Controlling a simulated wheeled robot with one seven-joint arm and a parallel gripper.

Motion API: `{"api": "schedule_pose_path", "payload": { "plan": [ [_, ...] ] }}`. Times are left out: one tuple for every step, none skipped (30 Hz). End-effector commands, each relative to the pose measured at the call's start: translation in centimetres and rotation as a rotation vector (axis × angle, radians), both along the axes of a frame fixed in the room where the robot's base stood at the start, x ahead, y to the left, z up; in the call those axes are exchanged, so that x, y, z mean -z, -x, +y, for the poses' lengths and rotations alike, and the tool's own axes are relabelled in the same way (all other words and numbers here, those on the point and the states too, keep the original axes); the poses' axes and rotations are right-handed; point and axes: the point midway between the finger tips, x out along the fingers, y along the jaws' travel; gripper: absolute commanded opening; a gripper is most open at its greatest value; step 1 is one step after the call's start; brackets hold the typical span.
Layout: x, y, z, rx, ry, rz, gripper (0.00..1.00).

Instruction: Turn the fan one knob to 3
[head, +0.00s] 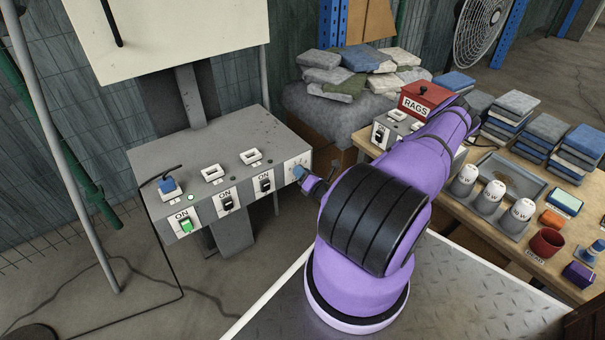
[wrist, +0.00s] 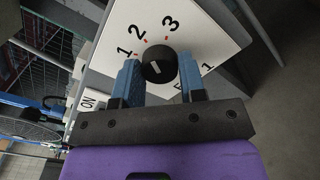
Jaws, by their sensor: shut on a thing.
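The fan one knob (wrist: 157,65) is round and black, on a white plate (wrist: 225,45) marked 1, 2 and 3 in the wrist view. A short pale mark shows on the left part of the knob's face; I cannot tell exactly which number it points to. My gripper (wrist: 159,80) has its blue fingers on both sides of the knob, shut on it. In the head view my gripper (head: 300,173) is at the right end of the grey control box (head: 225,150), and my arm hides most of the knob. The plate's lower lettering is partly hidden by a finger.
The box front carries several ON switches (head: 227,200), one green, left of the knob. A wooden table (head: 470,215) at right holds a red RAGS box (head: 425,100), shakers (head: 488,195), folded cloths and a red cup (head: 547,243). A standing fan (head: 485,35) is at the back.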

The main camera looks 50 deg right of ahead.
Motion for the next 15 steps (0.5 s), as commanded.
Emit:
{"api": "schedule_pose_path", "payload": {
  "plan": [
    [0.01,0.02,-0.02,0.000,-0.040,-0.010,0.14],
    [0.01,0.02,-0.01,0.001,-0.067,-0.015,0.14],
    [0.01,0.03,-0.01,0.001,-0.105,-0.025,0.14],
    [0.01,0.03,-0.01,0.001,-0.132,-0.031,0.14],
    [0.02,0.04,-0.01,0.001,-0.160,-0.038,0.14],
    [0.02,0.04,-0.01,0.001,-0.196,-0.046,0.14],
    [0.03,0.05,0.00,0.001,-0.222,-0.053,0.14],
    [0.03,0.05,0.00,0.001,-0.248,-0.059,0.14],
    [0.02,0.06,-0.01,0.001,-0.282,-0.067,0.14],
    [0.03,0.06,0.00,0.001,-0.307,-0.073,0.14],
    [0.03,0.06,0.00,0.001,-0.332,-0.079,0.14],
    [0.03,0.07,0.00,0.001,-0.362,-0.086,0.14],
    [0.03,0.07,0.00,0.001,-0.384,-0.091,0.14],
    [0.03,0.07,0.00,0.001,-0.406,-0.096,0.14],
    [0.03,0.07,0.00,0.001,-0.432,-0.102,0.14]
  ]
}}
